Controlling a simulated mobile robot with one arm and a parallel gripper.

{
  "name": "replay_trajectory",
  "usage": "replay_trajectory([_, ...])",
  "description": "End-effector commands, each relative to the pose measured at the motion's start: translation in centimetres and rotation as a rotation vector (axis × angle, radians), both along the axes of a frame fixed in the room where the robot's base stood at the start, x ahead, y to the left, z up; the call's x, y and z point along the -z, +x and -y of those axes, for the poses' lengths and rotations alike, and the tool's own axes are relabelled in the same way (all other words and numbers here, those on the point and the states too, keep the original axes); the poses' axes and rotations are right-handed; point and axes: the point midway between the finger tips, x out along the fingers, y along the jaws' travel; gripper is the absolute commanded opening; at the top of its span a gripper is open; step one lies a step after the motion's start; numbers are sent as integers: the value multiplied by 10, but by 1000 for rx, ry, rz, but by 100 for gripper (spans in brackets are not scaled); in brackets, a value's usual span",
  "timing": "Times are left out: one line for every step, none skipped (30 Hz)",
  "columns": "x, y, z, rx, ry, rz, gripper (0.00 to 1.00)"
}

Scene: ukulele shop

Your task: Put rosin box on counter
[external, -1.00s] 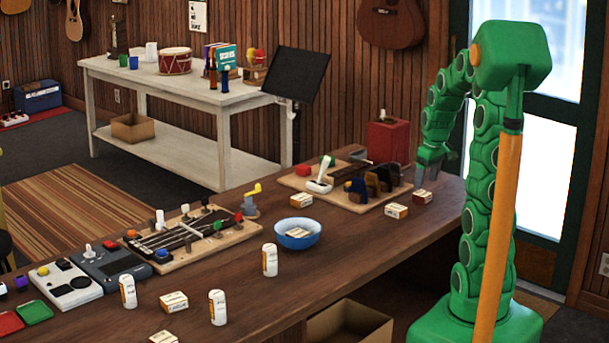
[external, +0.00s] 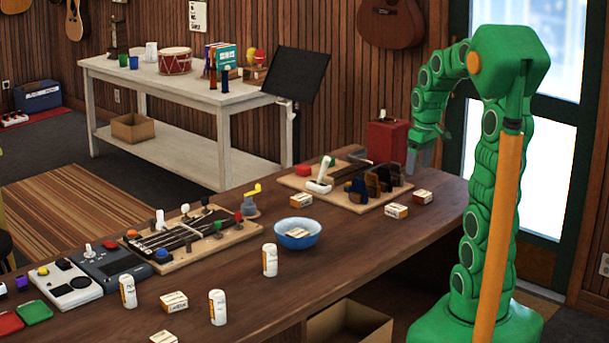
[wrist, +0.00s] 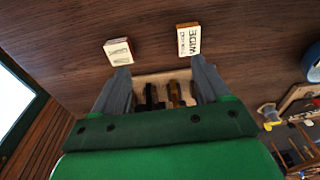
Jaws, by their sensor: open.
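Several small white boxes with printed labels lie on the dark wooden counter (external: 350,262); I cannot tell which is the rosin box. A box with reddish-brown sides (external: 422,196) lies near the counter's right end, and an orange-sided box (external: 396,211) lies left of it. In the wrist view, the reddish box (wrist: 118,50) and a labelled box (wrist: 188,39) lie beyond my fingertips. Another box (external: 297,232) lies in the blue bowl (external: 298,242). My gripper (external: 417,170) is open, empty and above the counter's right end; its spread fingers (wrist: 163,75) show in the wrist view.
A wooden board with dark stands (external: 290,182) lies beside the boxes, with a red case (external: 387,138) behind. Upright white cans (external: 270,260), another board (external: 180,255) and pedals (external: 115,270) occupy the left part. The counter's front right is clear.

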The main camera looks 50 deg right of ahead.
Motion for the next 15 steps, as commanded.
replay_trajectory([-1, -7, -24, -14, 4, -15, 75])
replay_trajectory([-2, -12, -36, -16, 8, -25, 75])
replay_trajectory([-3, -18, -52, -19, 10, -37, 75])
replay_trajectory([-4, -23, -63, -21, 11, -44, 75])
replay_trajectory([-4, -29, -73, -23, 12, -54, 75])
replay_trajectory([-3, -36, -87, -25, 13, -67, 75])
replay_trajectory([-3, -43, -97, -26, 14, -76, 75])
replay_trajectory([-3, -50, -107, -27, 14, -85, 75])
replay_trajectory([-3, -58, -120, -28, 15, -95, 75])
replay_trajectory([-3, -65, -128, -27, 15, -103, 75])
replay_trajectory([-2, -72, -137, -29, 14, -112, 75])
replay_trajectory([-1, -82, -147, -27, 12, -124, 75])
replay_trajectory([-1, -90, -155, -27, 10, -133, 75])
replay_trajectory([0, -98, -162, -25, 8, -143, 75])
replay_trajectory([2, -109, -172, -23, 7, -156, 75])
